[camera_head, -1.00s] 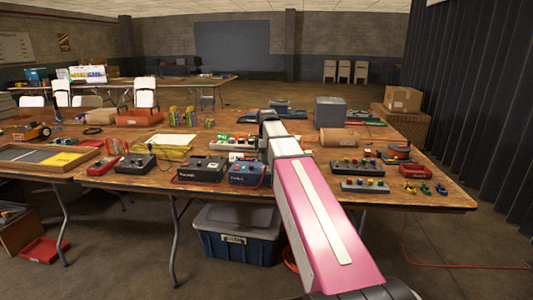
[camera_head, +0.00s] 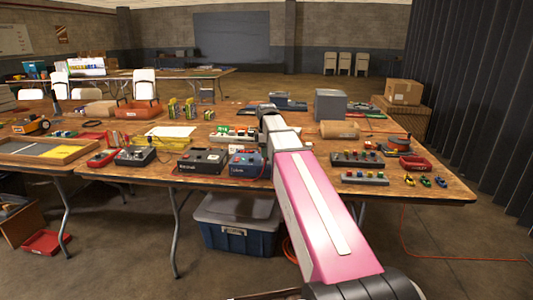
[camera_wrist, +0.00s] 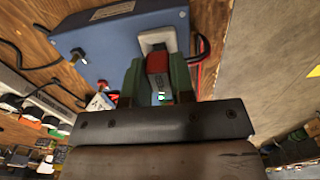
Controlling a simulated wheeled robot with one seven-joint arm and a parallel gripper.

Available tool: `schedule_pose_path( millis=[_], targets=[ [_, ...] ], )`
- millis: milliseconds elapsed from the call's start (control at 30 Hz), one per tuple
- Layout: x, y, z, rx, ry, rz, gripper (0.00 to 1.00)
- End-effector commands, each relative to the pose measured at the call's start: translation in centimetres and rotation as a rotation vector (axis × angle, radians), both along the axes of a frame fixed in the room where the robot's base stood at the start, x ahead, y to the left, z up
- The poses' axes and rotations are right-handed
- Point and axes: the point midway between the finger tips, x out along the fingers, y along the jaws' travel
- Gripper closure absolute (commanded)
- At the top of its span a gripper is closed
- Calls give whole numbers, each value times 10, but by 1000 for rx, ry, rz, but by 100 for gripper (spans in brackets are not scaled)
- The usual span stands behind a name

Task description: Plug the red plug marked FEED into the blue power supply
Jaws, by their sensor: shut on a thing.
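The blue power supply (camera_head: 250,166) stands near the table's front edge, just left of my arm. In the wrist view the blue power supply (camera_wrist: 110,45) fills the upper left, with a pale socket (camera_wrist: 158,38) on its near face. My gripper (camera_wrist: 157,82) has its green fingers shut on the red plug (camera_wrist: 158,64). The plug's end is up against the pale socket; I cannot tell how deep it sits. No FEED lettering is readable. In the head view the gripper and plug are hidden behind my arm.
A black unit (camera_head: 203,161) stands left of the blue supply. Button boxes (camera_head: 357,159) lie right of my arm. A blue-grey bin (camera_head: 238,225) is under the table.

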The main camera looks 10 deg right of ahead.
Motion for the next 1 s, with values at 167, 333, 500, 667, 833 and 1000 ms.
schedule_pose_path(
  millis=[167,333,500,667,833,1000],
  targets=[
    [0,0,0,0,0,0,100],
    [0,0,0,0,0,0,100],
    [0,0,0,0,0,0,100],
    [0,0,-1,0,0,0,100],
    [0,0,-4,0,0,0,100],
    [0,0,-7,0,0,0,100]
  ],
)
